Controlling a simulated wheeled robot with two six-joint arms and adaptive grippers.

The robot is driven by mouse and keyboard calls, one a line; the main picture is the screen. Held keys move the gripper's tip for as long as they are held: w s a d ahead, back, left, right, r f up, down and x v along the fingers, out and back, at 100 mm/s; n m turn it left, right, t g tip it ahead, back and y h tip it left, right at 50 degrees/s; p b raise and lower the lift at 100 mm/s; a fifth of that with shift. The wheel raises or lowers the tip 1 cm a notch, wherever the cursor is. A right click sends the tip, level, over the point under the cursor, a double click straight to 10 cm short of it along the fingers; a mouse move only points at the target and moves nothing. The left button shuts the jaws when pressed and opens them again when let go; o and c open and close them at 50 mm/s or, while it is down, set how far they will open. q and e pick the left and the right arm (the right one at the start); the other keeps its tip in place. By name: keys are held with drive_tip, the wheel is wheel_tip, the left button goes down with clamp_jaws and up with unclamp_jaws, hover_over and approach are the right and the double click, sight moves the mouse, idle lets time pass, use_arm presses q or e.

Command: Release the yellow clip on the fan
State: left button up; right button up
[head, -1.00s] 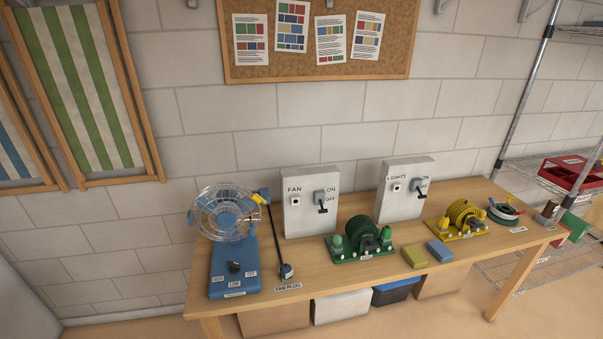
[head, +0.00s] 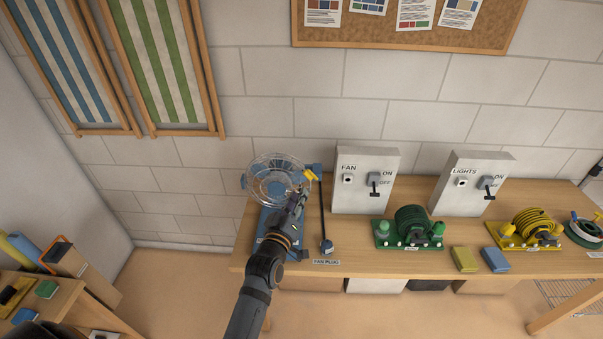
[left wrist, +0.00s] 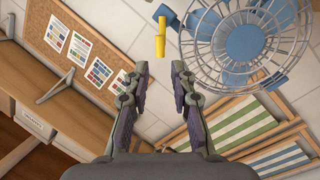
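The blue fan with a clear wire cage (head: 277,180) stands at the left end of the wooden table. The yellow clip (head: 311,176) is at the right edge of the cage, beside a blue part. In the left wrist view the fan (left wrist: 240,40) is at upper right and the yellow clip (left wrist: 160,36) is ahead of the fingers, left of the cage. My left gripper (head: 299,198) is in front of the fan, below the clip. In the wrist view its fingers (left wrist: 159,75) are apart with nothing between them. My right gripper is not in view.
The fan plug (head: 327,246) sits right of the fan with a black cord. FAN (head: 350,200) and LIGHTS (head: 462,195) switch boxes stand behind green (head: 411,229) and yellow (head: 537,229) cable reels. Another table (head: 60,300) is at lower left.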

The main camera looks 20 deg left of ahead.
sight(307, 177)
use_arm(q)
drive_tip(key=w+b, duration=0.2)
drive_tip(key=w, duration=0.1)
drive_tip(key=w+b, duration=0.2)
drive_tip(key=w, duration=0.1)
drive_tip(key=w+b, duration=0.2)
drive_tip(key=w, duration=0.1)
drive_tip(key=shift+w+f, duration=0.3)
drive_tip(key=shift+w, duration=0.1)
drive_tip(key=shift+w+r, duration=0.1)
drive_tip(key=shift+w, duration=0.15)
drive_tip(key=shift+a+r, duration=0.1)
drive_tip(key=shift+r, duration=0.05)
